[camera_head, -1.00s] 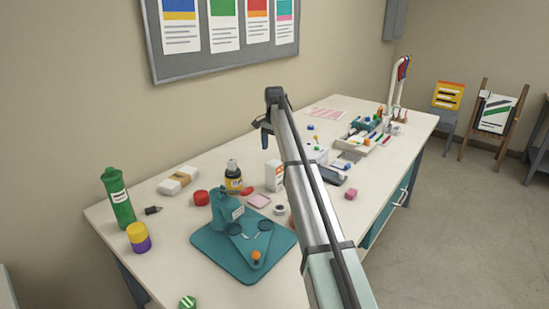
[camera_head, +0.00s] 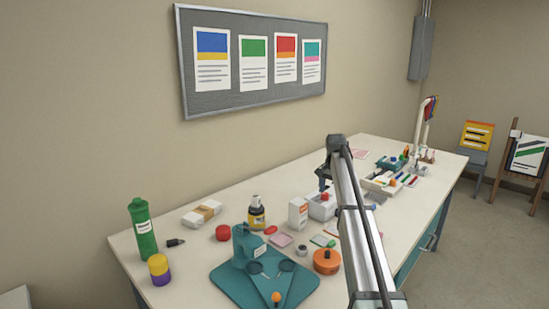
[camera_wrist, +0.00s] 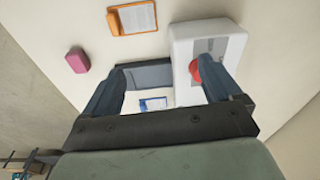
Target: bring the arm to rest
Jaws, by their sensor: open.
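My gripper (camera_head: 322,178) hangs at the end of my outstretched arm, over the middle of the table (camera_head: 190,278). In the wrist view its two fingers (camera_wrist: 160,82) are spread apart with nothing held between them. A white box with a red knob or ball (camera_wrist: 205,30) lies beyond the right finger, which hides part of it. A white box with a red top (camera_head: 322,208) also shows just below the gripper in the head view. I cannot tell how high the fingers are above the table.
A teal press (camera_head: 222,278), orange round tin (camera_head: 326,262), green bottle (camera_head: 143,230) and yellow-purple jar (camera_head: 159,270) stand at the near end. Trays of small items (camera_head: 380,184) lie farther back. A pinboard (camera_head: 182,70) hangs on the wall behind.

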